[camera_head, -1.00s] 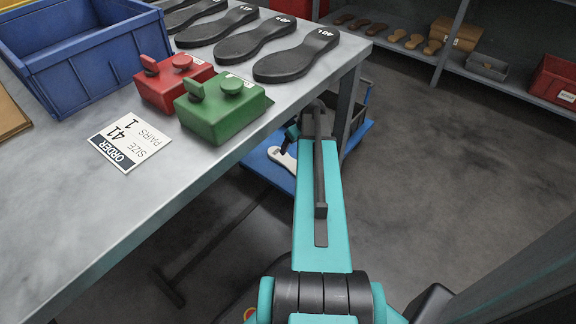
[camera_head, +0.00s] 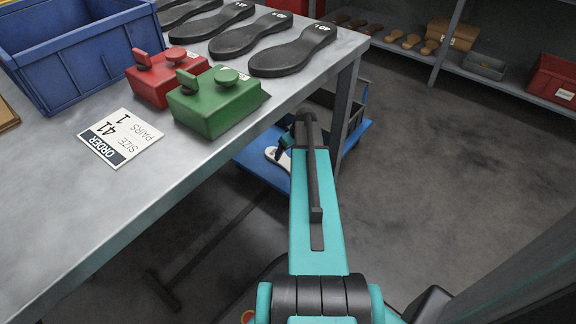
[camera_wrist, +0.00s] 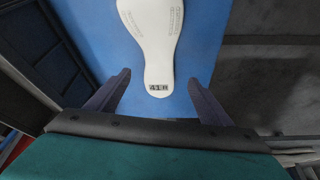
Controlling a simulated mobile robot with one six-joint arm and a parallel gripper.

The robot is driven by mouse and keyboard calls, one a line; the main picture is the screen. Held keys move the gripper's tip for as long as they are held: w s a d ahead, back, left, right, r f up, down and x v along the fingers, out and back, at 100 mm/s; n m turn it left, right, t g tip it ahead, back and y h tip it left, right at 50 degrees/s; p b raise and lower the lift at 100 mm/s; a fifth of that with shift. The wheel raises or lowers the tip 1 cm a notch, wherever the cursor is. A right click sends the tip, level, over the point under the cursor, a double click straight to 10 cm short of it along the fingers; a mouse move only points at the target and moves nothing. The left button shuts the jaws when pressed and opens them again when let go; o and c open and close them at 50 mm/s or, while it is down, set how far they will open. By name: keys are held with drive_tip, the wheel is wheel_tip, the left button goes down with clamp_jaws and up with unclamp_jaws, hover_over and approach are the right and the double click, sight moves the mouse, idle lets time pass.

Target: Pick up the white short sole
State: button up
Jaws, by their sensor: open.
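The white short sole (camera_wrist: 152,35) lies flat on a blue surface in the wrist view, its narrow end marked "41 R" toward me and its far end cut off by the top edge. My gripper (camera_wrist: 158,88) is open, with one dark finger on each side of the sole's narrow end; neither finger touches it. In the head view a small part of the white sole (camera_head: 279,157) shows on the blue platform (camera_head: 256,166) below the table, mostly hidden by my arm and gripper.
The steel table (camera_head: 60,205) holds a blue crate (camera_head: 90,75), a red box (camera_head: 160,85), a green box (camera_head: 215,105), an order card (camera_head: 120,138) and several black soles (camera_head: 293,52). Floor on the right is clear.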

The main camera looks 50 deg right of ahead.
sight(283, 159)
drive_tip(key=shift+x, duration=1.15)
drive_tip(key=shift+f+b, duration=0.1)
drive_tip(key=shift+b, duration=0.25)
drive_tip(key=shift+b+x, duration=1.55)
drive_tip(key=shift+x, duration=1)
drive_tip(key=shift+c, duration=0.5)
drive_tip(key=c, duration=1.1)
drive_tip(key=shift+c, duration=0.3)
drive_tip(key=shift+r, duration=0.2)
drive_tip(key=shift+c, duration=1.2)
wheel_tip(283, 159, up, 10)
drive_tip(key=p, duration=0.4)
drive_tip(key=shift+f+p, duration=0.1)
drive_tip(key=shift+p, duration=0.2)
